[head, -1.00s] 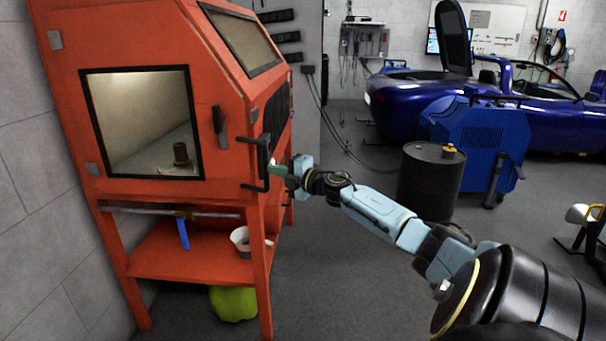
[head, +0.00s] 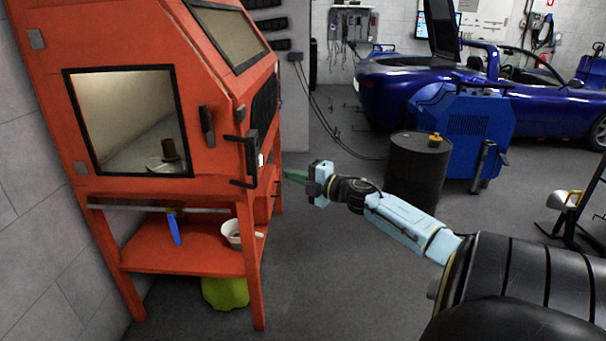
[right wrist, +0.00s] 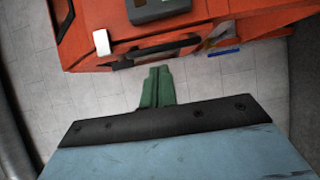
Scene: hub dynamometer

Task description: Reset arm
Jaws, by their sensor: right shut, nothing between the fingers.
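My right arm reaches in from the right in the head view. Its gripper (head: 288,174) is shut and empty, beside the right side of the orange cabinet (head: 218,187) and apart from it as far as I can tell. In the right wrist view the green fingers (right wrist: 157,87) are together, with the cabinet's black handle (right wrist: 165,47) beyond them. The handle also shows on the cabinet in the head view. My left gripper is not in view.
A black drum (head: 417,175) stands behind my right arm, with a blue machine (head: 465,128) and a blue car (head: 545,100) beyond. A white bowl (head: 231,232) sits on the cabinet's lower shelf.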

